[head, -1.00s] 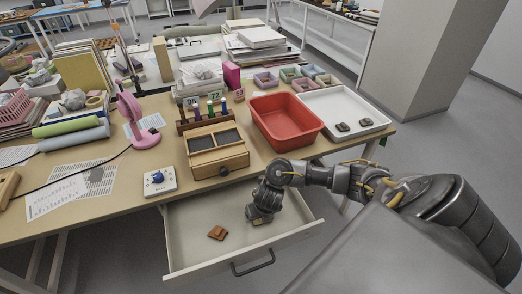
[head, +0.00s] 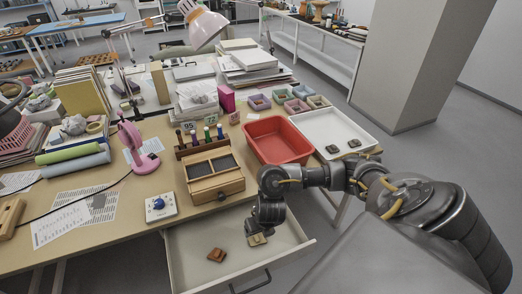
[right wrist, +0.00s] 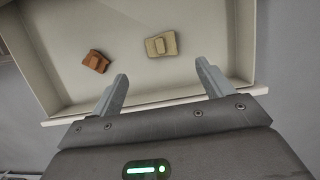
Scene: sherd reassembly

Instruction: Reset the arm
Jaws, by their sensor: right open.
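My right gripper (right wrist: 162,88) is open and empty in the right wrist view, its two fingers apart over the front part of the open drawer (right wrist: 215,30). In the head view my right gripper (head: 262,236) hangs above the same drawer (head: 190,240). My left gripper is not in view.
A red bin (head: 277,140) and a white tray (head: 318,123) with two dark sherds (head: 343,146) stand on the table (head: 110,205) behind the drawer. A wooden box (head: 215,176) and a white device with a blue knob (head: 160,205) sit near the table's front edge.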

